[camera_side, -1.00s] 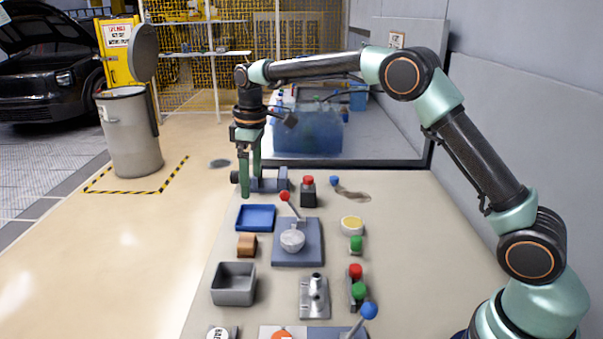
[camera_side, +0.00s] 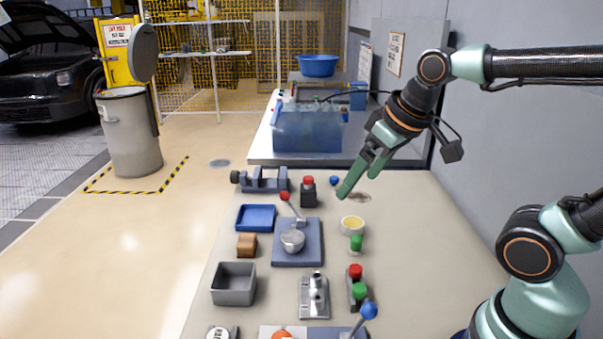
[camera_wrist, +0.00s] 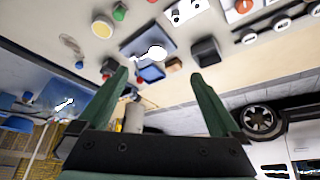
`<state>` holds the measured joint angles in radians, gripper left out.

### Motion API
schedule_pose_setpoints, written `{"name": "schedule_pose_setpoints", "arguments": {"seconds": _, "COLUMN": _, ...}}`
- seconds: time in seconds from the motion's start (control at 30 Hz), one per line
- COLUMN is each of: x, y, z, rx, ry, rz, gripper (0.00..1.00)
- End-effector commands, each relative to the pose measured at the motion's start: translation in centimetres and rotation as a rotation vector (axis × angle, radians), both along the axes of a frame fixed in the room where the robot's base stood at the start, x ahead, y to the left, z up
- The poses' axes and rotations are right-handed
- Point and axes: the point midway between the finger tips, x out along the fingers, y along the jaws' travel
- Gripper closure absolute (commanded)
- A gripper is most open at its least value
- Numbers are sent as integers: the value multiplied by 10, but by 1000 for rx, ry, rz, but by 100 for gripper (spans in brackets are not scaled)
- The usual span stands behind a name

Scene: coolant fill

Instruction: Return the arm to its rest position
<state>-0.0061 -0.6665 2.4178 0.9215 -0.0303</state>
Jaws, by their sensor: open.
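My gripper (camera_side: 358,178) has two green fingers and hangs tilted down to the left above the back right part of the bench, near a yellow-topped cup (camera_side: 352,224). In the wrist view my gripper (camera_wrist: 160,82) has its fingers spread wide with nothing between them. The surface under the fingertips is partly hidden in the side view.
The bench holds a vise (camera_side: 262,180), a red-button box (camera_side: 308,192), a blue tray (camera_side: 256,218), a lever plate (camera_side: 297,250), a grey bin (camera_side: 233,284) and a metal fitting (camera_side: 314,296). A blue tank (camera_side: 308,130) stands behind. A grey wall (camera_side: 520,130) is at right.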

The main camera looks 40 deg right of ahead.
Motion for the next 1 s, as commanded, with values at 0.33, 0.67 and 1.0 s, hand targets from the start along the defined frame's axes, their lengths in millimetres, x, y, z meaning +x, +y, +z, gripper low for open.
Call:
{"name": "schedule_pose_setpoints", "arguments": {"seconds": 0.33, "x": -14, "y": -2, "z": -10, "rx": 15, "ry": -23, "rz": -35, "gripper": 0}}
{"name": "schedule_pose_setpoints", "arguments": {"seconds": 0.67, "x": -11, "y": -3, "z": -8, "rx": 8, "ry": -12, "rz": -25, "gripper": 0}}
{"name": "schedule_pose_setpoints", "arguments": {"seconds": 1.0, "x": 34, "y": -26, "z": 14, "rx": -77, "ry": 196, "rz": 137, "gripper": 0}}
